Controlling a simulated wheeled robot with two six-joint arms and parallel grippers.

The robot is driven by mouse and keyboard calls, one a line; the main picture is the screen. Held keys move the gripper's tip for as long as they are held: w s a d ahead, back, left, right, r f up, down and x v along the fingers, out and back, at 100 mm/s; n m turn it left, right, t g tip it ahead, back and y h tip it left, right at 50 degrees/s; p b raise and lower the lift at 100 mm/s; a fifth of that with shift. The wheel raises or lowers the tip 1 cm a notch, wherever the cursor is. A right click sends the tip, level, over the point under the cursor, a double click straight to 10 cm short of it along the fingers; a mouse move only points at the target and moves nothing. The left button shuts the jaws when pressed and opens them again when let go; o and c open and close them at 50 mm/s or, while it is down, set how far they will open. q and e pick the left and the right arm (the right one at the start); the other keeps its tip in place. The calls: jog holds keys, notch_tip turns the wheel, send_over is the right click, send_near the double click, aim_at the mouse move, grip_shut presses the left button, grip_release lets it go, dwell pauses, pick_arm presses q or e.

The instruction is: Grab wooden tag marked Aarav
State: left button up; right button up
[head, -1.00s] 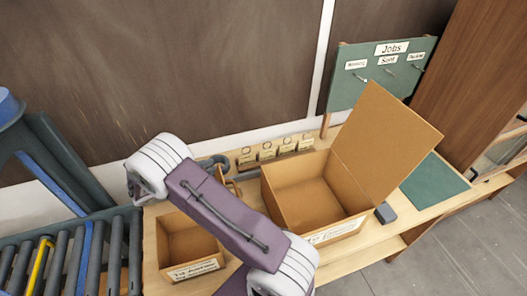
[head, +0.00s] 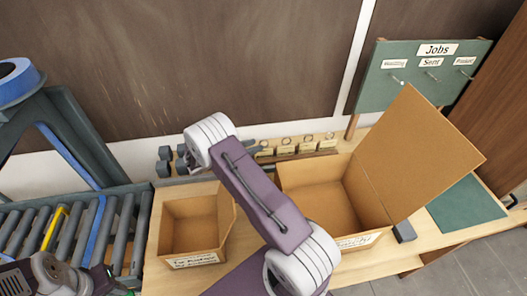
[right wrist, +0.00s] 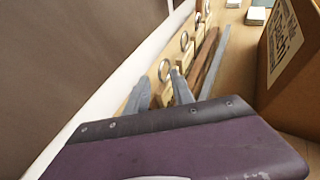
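A row of several small wooden tags with metal rings stands along the back of the bench; one tag (head: 287,147) shows in the head view. The names on them are too small to read. My right gripper (head: 256,147) is at the left end of this row, mostly hidden behind my arm. In the right wrist view its two grey fingers (right wrist: 160,80) are apart, with the nearest tag (right wrist: 165,88) just beyond and between their tips. I cannot tell whether they touch it. My left arm shows at the lower left; its fingers are not clear.
An open cardboard box (head: 310,185) with a raised flap stands right of my right arm, a smaller open box (head: 190,228) to its left. A green Jobs board (head: 425,80) with hooks stands at the back right. A roller conveyor (head: 30,230) is at the left.

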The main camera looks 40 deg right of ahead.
jog(key=shift+x, duration=1)
jog(key=shift+a, duration=0.2)
grip_shut()
dwell(0.4)
